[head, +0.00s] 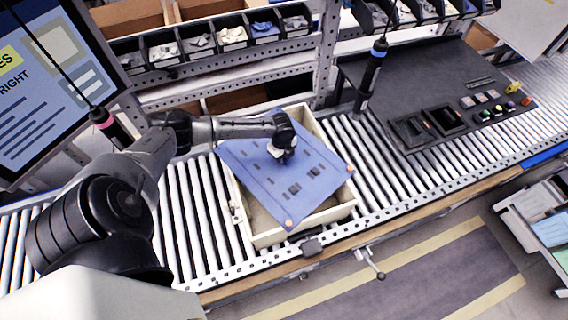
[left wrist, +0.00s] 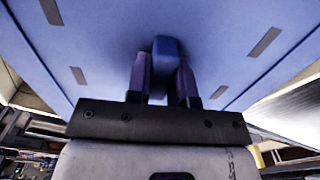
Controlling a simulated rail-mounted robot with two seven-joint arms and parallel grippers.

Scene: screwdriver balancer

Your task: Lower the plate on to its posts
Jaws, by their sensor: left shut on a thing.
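The blue plate (head: 255,178) lies over a cream open box (head: 328,214) on the roller conveyor, turned relative to the box. Its left and right corners reach past the box walls. Small dark slots and copper-coloured corner spots mark its face. My left gripper (head: 282,154) is at the plate's upper middle. In the left wrist view, the left gripper (left wrist: 164,82) is shut on a blue grip tab (left wrist: 167,55) standing out from the plate (left wrist: 105,40). The posts are not visible; the plate covers much of the box inside. I cannot tell the gap beneath the plate. My right gripper is not in view.
A screwdriver with a blue band (head: 371,72) hangs right of the box, and a pink-banded one (head: 108,125) hangs left. A dark control panel (head: 430,85) stands on the right. Bins (head: 233,38) line the back. The rollers (head: 188,225) left of the box are bare.

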